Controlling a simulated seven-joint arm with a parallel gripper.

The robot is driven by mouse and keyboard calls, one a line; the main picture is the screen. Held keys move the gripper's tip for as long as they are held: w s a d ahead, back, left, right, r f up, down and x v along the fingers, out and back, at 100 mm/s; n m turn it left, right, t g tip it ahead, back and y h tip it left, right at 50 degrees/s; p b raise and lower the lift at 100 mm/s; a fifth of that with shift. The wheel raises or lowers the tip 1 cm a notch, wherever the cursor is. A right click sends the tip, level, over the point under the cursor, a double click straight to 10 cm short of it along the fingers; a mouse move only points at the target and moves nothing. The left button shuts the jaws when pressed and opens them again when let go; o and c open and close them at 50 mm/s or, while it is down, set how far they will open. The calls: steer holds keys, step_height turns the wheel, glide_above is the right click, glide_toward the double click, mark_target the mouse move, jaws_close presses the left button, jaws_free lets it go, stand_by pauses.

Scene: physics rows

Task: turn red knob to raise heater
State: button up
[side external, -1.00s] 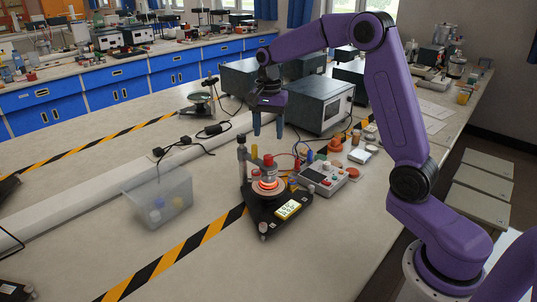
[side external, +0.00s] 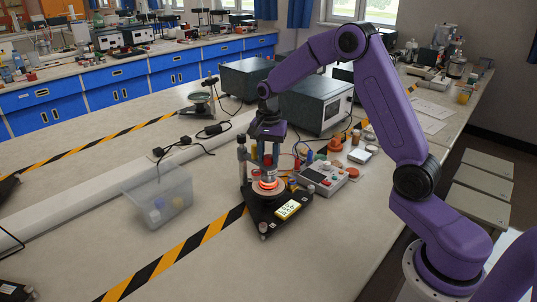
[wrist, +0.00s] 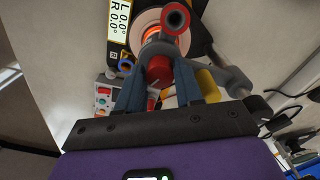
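The red knob (wrist: 159,69) is in the wrist view, between the two blue fingers of my gripper (wrist: 161,64). The fingers are spread, one on each side of it; I cannot tell whether they touch it. In the side view my gripper (side external: 268,158) points straight down over the black stand, and its fingers partly hide the knob. The heater (side external: 266,184) is a round disc with a glowing orange centre, low on the black triangular base (side external: 272,213). It also shows in the wrist view (wrist: 147,33), partly covered by a red-rimmed tube end (wrist: 175,18).
A grey post (side external: 242,160) stands close left of my gripper. A control box with buttons (side external: 324,178) and cables lie to the right. A clear bin (side external: 160,196) stands left. The front table is clear.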

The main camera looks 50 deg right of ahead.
steer(key=c, duration=0.5)
steer(key=shift+n, duration=0.4)
steer(key=n, duration=1.7)
steer(key=shift+r, duration=0.1)
steer(key=n, duration=0.5)
steer(key=shift+n, duration=0.4)
